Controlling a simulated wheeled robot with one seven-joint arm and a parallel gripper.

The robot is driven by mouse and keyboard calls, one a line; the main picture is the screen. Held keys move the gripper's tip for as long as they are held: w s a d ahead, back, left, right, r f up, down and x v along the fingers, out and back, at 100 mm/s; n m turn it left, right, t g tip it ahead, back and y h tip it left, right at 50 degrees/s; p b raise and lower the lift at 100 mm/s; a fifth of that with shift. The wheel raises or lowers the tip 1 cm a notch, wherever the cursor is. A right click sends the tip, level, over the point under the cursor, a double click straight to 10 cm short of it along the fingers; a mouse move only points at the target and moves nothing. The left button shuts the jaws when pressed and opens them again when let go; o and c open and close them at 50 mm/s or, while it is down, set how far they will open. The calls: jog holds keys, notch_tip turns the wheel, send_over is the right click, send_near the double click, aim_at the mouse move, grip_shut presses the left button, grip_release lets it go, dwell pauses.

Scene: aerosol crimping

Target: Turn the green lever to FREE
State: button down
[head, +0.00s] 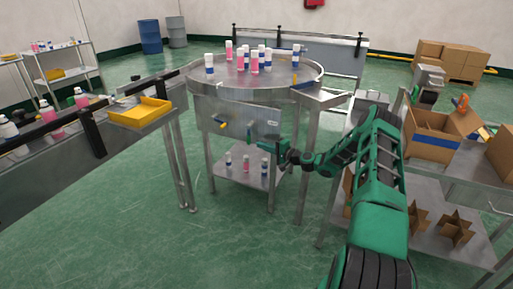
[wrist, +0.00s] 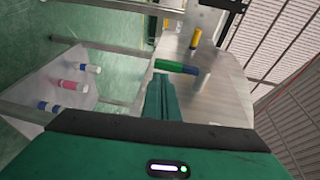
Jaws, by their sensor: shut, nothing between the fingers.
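The green lever (wrist: 176,66) shows in the wrist view as a short green bar with a blue section at its right end. It stands out from a grey metal panel (wrist: 222,92). The same panel (head: 232,115) hangs under the round table in the head view. My gripper (wrist: 158,78) is shut and empty, its fingertips just below the lever's green end in the picture. I cannot tell whether they touch it. In the head view my gripper (head: 279,146) is at the panel's lower right and hides much of the lever. No FREE marking is readable.
A yellow handle (wrist: 196,38) sits on the same panel, beyond the lever. Bottles stand on the round table (head: 300,82) above and on the lower shelf (head: 236,177). A yellow tray (head: 140,112) is left; a side table with boxes (head: 435,133) is right.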

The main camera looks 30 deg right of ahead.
jog(key=f+v, duration=0.1)
jog(key=v, duration=0.9)
jog(key=shift+d, duration=0.25)
